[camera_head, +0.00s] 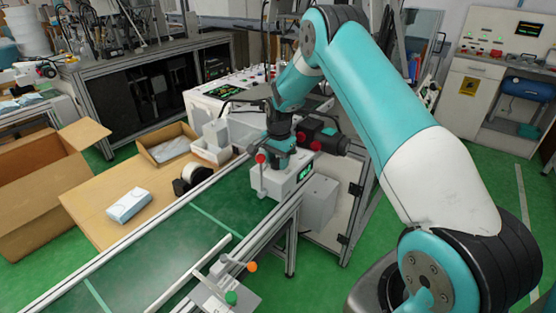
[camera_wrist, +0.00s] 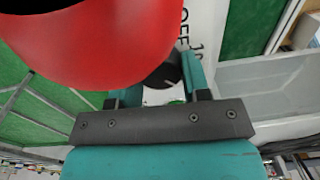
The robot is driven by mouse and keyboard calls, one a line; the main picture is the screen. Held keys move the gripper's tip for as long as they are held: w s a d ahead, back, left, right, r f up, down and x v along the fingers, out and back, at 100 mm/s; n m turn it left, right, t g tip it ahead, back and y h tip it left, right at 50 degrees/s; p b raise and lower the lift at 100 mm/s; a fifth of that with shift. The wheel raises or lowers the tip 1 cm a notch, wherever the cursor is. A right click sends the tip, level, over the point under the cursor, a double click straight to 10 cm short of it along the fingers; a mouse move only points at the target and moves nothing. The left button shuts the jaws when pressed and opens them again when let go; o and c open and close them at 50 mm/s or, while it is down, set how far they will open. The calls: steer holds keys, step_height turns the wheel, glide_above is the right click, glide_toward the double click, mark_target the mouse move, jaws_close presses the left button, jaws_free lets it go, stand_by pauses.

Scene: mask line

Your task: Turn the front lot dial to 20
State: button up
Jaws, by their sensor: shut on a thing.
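The front lot dial (camera_wrist: 163,73) is a dark round knob on a white panel in the wrist view. It is partly hidden by a large red shape. My gripper (camera_wrist: 162,88) has its teal fingers on either side of the dial and is shut on it. Printed marks "OFF" and "10" show on the panel beyond the dial; I cannot read the dial's setting. In the head view my gripper (camera_head: 278,160) points down onto the white box (camera_head: 283,182) beside the green belt, and it hides the dial there.
A red ball on a stick (camera_head: 260,159) stands at the box's left, close to my gripper. The green conveyor (camera_head: 190,240) has metal rails. A cardboard tray (camera_head: 165,150) and a blue-white pack (camera_head: 128,205) lie on the wooden table (camera_head: 95,215).

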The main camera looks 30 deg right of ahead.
steer(key=shift+r, duration=0.1)
steer(key=o, duration=0.9)
steer(key=r, duration=0.5)
steer(key=r+b, duration=0.1)
steer(key=r, duration=0.5)
steer(key=r+b, duration=0.1)
steer(key=r, duration=0.5)
steer(key=shift+s+d+r, duration=0.1)
steer(key=shift+s+r, duration=0.05)
steer(key=shift+s, duration=0.25)
